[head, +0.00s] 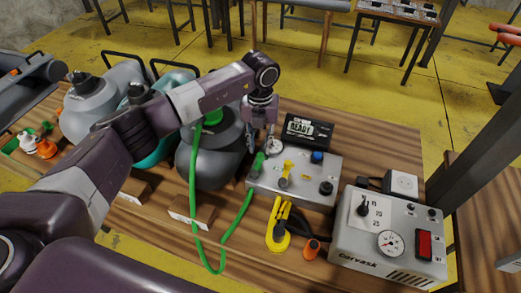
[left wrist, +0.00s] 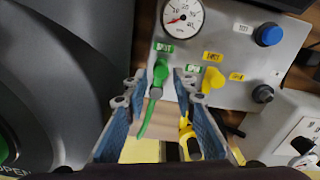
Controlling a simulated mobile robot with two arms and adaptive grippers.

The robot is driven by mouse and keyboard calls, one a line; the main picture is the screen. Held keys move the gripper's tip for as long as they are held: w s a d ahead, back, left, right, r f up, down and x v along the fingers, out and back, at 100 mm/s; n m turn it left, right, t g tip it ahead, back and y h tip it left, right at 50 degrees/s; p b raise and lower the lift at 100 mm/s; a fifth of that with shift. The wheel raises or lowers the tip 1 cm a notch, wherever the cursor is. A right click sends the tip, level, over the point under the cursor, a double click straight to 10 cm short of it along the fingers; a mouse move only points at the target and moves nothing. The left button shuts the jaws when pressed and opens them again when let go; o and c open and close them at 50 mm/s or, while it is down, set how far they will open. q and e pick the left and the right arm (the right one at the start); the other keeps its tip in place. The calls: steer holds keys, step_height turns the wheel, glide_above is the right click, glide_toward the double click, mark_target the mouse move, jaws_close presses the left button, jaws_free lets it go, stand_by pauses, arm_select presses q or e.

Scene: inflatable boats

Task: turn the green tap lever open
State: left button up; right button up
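The green tap lever (head: 258,162) stands at the left end of the grey control panel (head: 310,190). In the left wrist view the lever (left wrist: 160,72) shows below a green label and a round gauge. My left gripper (head: 263,142) reaches down over the panel's left end from above. In the left wrist view its two fingers (left wrist: 157,86) are spread, with the lever between and just past their tips. A gap shows on each side, so it looks untouched. My right gripper is not in view.
A yellow lever (left wrist: 213,78) stands just right of the green one. A dark grey cylinder (head: 208,155) is close on the left. A green hose (head: 236,218) hangs in front. A blue knob (head: 317,157) and a grey pump box (head: 390,235) are to the right.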

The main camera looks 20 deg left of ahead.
mark_target(261, 154)
arm_select(q)
steer(key=shift+f+p, duration=0.4)
steer(key=shift+f, duration=1.6)
jaws_close()
steer(key=shift+d, duration=0.1)
